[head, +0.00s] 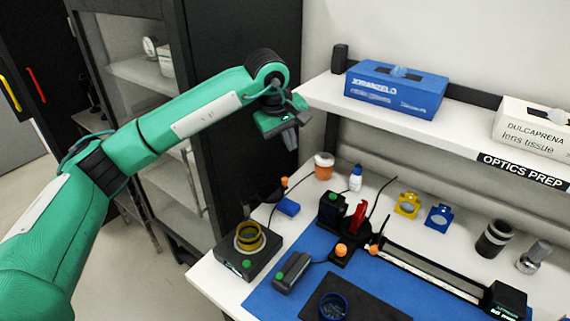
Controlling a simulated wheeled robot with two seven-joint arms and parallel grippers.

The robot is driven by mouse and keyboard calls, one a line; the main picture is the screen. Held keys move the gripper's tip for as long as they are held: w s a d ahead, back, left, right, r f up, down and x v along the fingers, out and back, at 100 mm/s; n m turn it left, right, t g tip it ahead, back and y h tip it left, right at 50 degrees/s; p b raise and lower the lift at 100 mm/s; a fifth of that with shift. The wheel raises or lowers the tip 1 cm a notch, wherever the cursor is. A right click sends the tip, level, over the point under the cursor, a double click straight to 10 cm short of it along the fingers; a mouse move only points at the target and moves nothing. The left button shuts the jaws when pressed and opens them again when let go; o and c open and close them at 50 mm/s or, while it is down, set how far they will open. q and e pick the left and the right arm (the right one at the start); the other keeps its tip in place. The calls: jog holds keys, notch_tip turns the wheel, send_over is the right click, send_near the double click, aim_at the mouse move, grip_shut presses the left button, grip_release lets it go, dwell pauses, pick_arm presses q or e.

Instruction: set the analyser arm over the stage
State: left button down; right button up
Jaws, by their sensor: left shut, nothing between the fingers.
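On the bench, a black box carries a round yellow-ringed stage (250,237). A black upright block with a green button (333,208) stands right of it, beside a red upright part (358,216) and a black base with an orange knob (341,250). A long rail (430,272) runs from there toward the lower right. I cannot tell for sure which of these parts is the analyser arm. My left gripper (291,142) is shut and empty, fingers down, in the air near the shelf's left end, apart from the bench items. My right gripper is out of view.
The shelf (390,118) above holds a blue box (396,90) and a white lens tissue box (533,126). An orange cup (324,165), a small bottle (356,178), yellow and blue mounts (438,217) and cylinders stand behind the rail. A black cabinet stands left.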

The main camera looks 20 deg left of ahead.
aim_at(264, 191)
pick_arm(q)
notch_tip(264, 191, down, 9)
jog(key=a+m+y+p, duration=0.1)
jog(key=m+y+p, duration=0.2)
jog(key=p, duration=0.2)
jog(key=shift+f+m+p, duration=0.15)
jog(key=shift+m+p, duration=0.15)
jog(key=shift+p, duration=0.05)
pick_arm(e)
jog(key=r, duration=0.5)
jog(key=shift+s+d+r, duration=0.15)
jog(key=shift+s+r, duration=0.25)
pick_arm(q)
jog(key=shift+a, duration=0.1)
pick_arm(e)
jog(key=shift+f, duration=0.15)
